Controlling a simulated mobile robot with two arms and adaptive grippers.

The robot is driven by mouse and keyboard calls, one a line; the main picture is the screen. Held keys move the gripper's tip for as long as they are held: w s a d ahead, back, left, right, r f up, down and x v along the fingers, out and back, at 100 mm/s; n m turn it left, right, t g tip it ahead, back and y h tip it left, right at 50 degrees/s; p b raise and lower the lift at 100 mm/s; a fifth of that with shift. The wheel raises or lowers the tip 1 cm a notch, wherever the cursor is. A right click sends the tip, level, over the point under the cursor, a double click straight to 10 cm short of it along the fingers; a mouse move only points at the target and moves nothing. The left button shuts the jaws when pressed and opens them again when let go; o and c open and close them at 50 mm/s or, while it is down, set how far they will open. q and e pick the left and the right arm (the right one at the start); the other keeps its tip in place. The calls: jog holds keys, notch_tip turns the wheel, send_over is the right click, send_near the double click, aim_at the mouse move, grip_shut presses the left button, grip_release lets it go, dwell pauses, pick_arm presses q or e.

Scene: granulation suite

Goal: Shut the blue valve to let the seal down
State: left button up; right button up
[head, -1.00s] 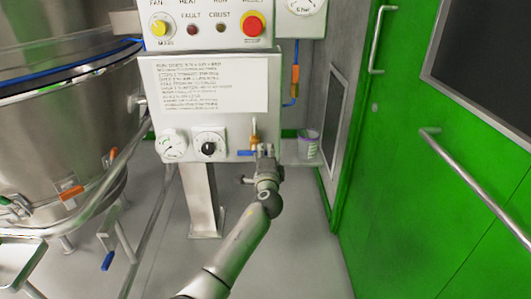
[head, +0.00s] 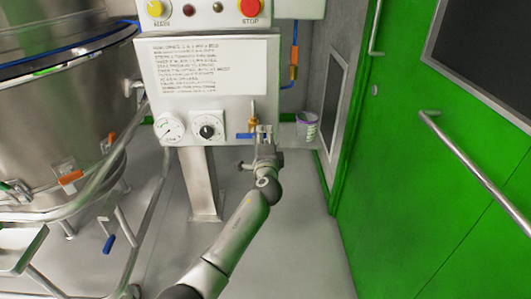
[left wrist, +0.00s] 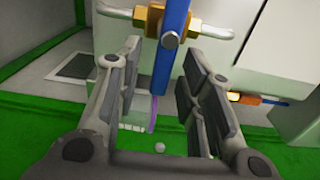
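The blue valve is a brass fitting with a blue lever (head: 244,136) at the lower right of the white control panel (head: 150,75). In the left wrist view the blue lever (left wrist: 171,55) hangs down in front of the brass body (left wrist: 150,21), held by a bolt. My left gripper (head: 264,130) is at the valve, at the right part of the lever. In the left wrist view my left gripper (left wrist: 162,62) is open, one finger on each side of the lever. Gaps show beside the lever; I see no grip on it. My right gripper is not in view.
A dial gauge (head: 169,128) and a black knob (head: 207,131) sit left of the valve. A cup (head: 306,125) stands right of it. A steel vessel (head: 60,125) with rails fills the left. A green door (head: 420,190) is at right.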

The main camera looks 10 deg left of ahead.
pick_arm(q)
jog(key=v, duration=1)
jog(key=shift+s, duration=0.3)
jog(key=shift+d, duration=0.1)
